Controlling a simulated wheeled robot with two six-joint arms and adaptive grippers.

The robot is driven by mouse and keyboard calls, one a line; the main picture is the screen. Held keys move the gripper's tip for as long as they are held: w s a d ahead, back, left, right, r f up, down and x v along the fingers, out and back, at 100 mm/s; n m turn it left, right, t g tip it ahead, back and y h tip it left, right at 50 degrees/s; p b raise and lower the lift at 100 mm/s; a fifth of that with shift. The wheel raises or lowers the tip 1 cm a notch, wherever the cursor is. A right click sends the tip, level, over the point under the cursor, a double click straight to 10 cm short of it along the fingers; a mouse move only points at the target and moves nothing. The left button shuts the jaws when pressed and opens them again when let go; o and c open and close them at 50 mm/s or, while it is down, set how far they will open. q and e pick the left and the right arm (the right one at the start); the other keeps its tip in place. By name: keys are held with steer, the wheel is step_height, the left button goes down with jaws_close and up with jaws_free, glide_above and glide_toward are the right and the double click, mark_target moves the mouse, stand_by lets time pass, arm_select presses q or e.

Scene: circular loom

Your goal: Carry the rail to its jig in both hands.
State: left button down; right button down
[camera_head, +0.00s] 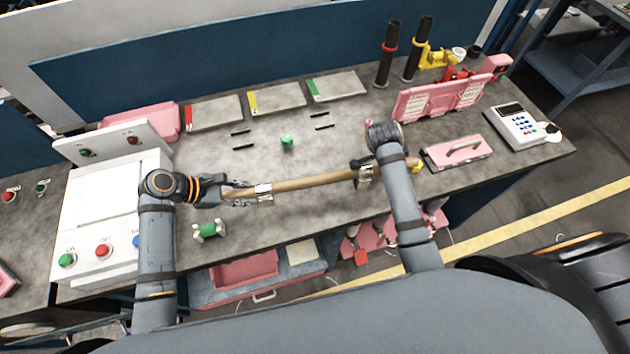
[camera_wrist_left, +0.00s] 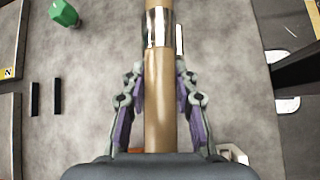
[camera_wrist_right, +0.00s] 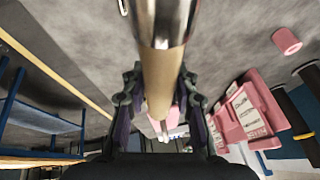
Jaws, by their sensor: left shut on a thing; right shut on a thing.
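The rail (camera_head: 310,181) is a long tan rod with shiny metal bands. It is held above the grey worktable, running from left to right across its front part. My left gripper (camera_head: 247,193) is shut on the rail's left end; in the left wrist view the rail (camera_wrist_left: 159,95) lies between the purple-padded fingers (camera_wrist_left: 160,105). My right gripper (camera_head: 360,172) is shut on the rail's right part, and the rail (camera_wrist_right: 158,75) also passes between its fingers in the right wrist view. Short black strips (camera_head: 241,132) lie in pairs behind the rail; I cannot tell whether they belong to the jig.
A green-and-white piece (camera_head: 209,231) lies near the front edge. A white button box (camera_head: 105,215) is at left, a pink handled case (camera_head: 458,152) at right, and flat grey plates (camera_head: 276,99) at the back.

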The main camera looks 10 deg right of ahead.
arm_select(q)
steer(key=shift+r, duration=0.15)
arm_select(e)
steer(key=shift+r, duration=0.1)
